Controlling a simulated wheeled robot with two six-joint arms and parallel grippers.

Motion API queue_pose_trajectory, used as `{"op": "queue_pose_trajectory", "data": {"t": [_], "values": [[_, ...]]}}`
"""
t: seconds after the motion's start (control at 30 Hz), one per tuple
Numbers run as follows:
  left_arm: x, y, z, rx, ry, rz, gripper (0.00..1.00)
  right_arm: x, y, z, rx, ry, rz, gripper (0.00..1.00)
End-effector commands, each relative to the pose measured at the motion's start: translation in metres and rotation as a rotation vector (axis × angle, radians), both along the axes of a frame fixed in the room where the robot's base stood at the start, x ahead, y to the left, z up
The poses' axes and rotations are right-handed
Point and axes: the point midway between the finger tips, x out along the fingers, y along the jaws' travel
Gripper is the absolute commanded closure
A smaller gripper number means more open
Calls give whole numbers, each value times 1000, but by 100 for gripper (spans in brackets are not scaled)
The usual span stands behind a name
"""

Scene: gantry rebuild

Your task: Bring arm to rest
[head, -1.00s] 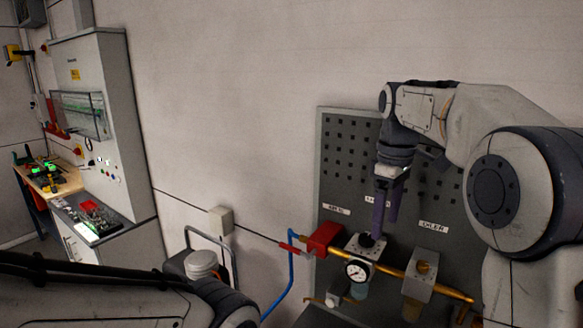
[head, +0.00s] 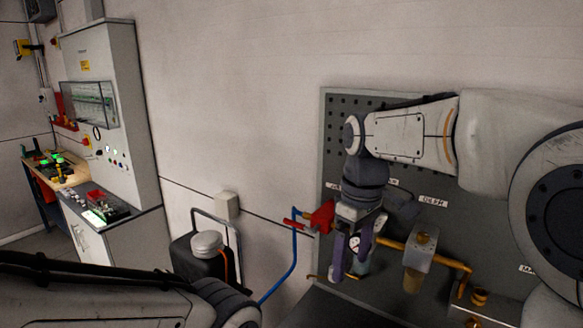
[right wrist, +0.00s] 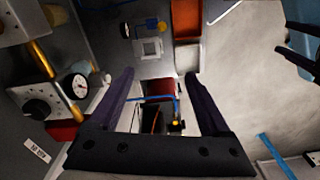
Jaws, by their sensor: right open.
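My right gripper (head: 348,266) is open in the head view and points down in front of the panel, at the left part of the brass pipe line. Its two purple fingers also show in the right wrist view (right wrist: 158,80), apart, with nothing held between them. It hides part of the regulator and gauge behind it; I cannot tell from the head view whether it touches them. In the head view my left arm crosses the lower left and its gripper is outside the picture. Two dark prongs at the right wrist view's upper right edge look like its fingers, cut off.
The grey perforated panel (head: 342,112) carries a red valve (head: 319,217), a brass pipe (head: 452,262) and a filter unit (head: 421,247). The gauge (right wrist: 79,86) shows in the right wrist view. A blue hose (head: 294,255) hangs left of the panel. A cabinet (head: 118,120) stands far left.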

Motion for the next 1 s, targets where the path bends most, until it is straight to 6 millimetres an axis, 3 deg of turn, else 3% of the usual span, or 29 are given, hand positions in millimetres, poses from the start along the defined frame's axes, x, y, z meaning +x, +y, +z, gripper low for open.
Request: {"op": "queue_pose_trajectory", "data": {"t": [0.03, 0.17, 0.23, 0.4, 0.5, 0.7, 1.0], "values": [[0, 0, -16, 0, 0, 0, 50, -15, 12, -23, 4, 1, 3, 19], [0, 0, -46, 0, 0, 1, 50, -62, 43, -77, 21, 2, -17, 19], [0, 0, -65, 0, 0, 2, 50, -97, 56, -114, 31, 4, -33, 19], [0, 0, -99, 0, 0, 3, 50, -172, 67, -189, 52, 11, -77, 19], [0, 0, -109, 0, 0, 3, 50, -199, 64, -215, 57, 15, -99, 19], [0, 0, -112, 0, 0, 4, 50, -218, 61, -231, 61, 18, -119, 19], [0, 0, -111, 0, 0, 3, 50, -218, 61, -231, 60, 19, -121, 19]]}}
